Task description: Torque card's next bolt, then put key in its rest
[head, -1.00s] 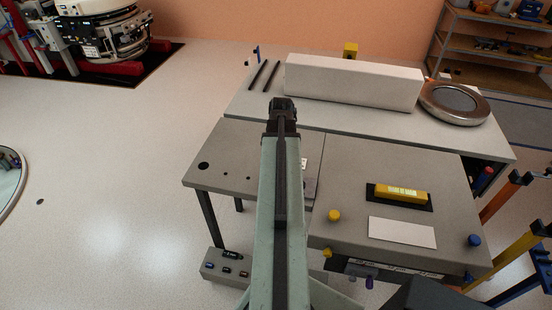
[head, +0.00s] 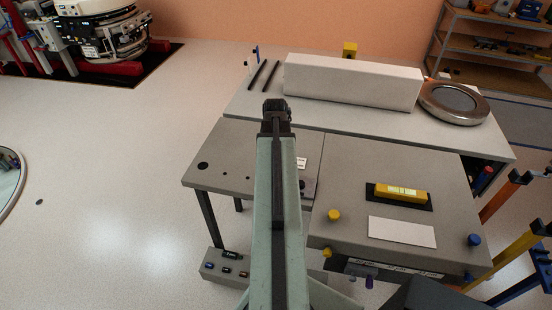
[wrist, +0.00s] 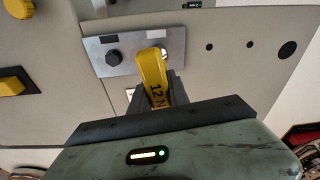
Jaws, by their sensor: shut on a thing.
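In the wrist view my gripper (wrist: 158,90) is shut on a yellow key (wrist: 152,72) marked "12 N". The key's far end lies over the right part of a grey metal plate (wrist: 95,42). A dark bolt head (wrist: 112,56) shows on the plate's left part. I cannot tell whether the key sits on a bolt, because its own head hides what is under it. A white printed card (head: 301,163) lies on the small table, partly behind my arm in the head view. My gripper is hidden by my arm there. No key rest can be made out for certain.
A yellow bar in a black tray (head: 374,196), a blank white sheet (head: 402,232) and yellow and blue knobs are on the right table. A long pale block (head: 353,82) and metal ring (head: 454,103) stand behind. Holes (wrist: 287,49) dot the small table.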

